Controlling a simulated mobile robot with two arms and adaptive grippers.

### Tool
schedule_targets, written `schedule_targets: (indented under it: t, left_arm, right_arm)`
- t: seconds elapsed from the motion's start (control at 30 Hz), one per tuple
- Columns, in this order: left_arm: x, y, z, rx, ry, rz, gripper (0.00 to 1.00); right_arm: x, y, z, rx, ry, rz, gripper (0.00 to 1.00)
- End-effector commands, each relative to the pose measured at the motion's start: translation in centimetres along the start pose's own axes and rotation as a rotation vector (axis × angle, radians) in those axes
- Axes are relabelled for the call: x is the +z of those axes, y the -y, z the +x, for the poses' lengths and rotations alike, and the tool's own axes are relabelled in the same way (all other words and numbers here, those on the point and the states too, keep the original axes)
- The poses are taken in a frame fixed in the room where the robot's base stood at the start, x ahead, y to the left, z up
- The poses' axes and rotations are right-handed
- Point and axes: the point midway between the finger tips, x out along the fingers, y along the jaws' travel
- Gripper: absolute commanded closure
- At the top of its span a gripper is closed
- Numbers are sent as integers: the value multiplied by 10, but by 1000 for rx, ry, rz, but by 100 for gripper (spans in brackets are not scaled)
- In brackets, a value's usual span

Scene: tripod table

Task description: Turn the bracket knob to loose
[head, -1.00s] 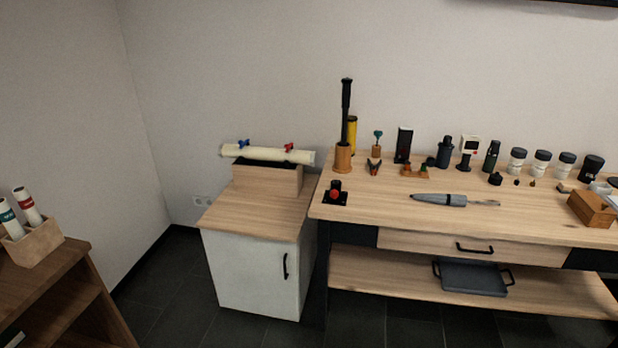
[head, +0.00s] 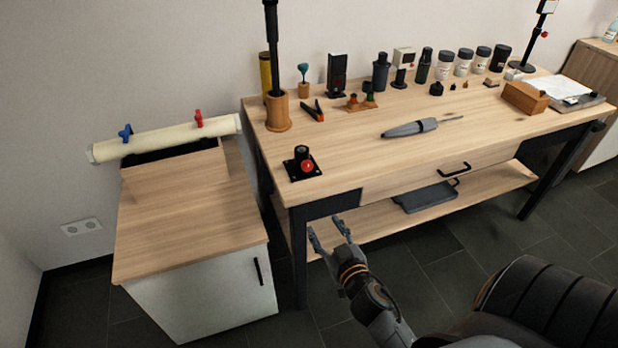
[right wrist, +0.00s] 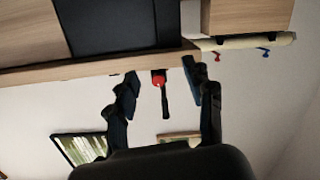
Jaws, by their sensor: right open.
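A red round knob (head: 307,166) sits on the front of a small black bracket (head: 301,151) with a flat base plate, at the near left corner of the workbench (head: 340,150). My right gripper (head: 328,227) is open and empty, in front of the bench, lower than its top and apart from the knob. In the right wrist view, which is upside down, the red knob (right wrist: 158,79) shows between the two open fingers, farther off. The knob's marking cannot be read. My left gripper is not in view.
A low cabinet (head: 190,230) stands left of the bench, bearing a cream tube (head: 165,138) with blue and red clamps. A wooden cup (head: 278,112) with a tall dark tool stands behind the bracket. A grey pen-like tool (head: 410,128) lies to its right. The bench's front edge lies above the gripper.

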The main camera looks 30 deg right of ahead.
Motion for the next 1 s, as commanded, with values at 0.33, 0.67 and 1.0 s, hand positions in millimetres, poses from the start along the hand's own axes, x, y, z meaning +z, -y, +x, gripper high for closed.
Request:
schedule_targets:
  t: [0.33, 0.67, 1.0]
  left_arm:
    - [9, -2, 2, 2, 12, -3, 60]
    - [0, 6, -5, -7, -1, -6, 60]
    - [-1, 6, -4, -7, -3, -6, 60]
  right_arm:
    - [-68, -24, 5, 44, -143, -10, 48]
    - [-78, -26, 72, 43, -143, -11, 48]
    - [-82, -28, 122, 43, -140, -9, 48]
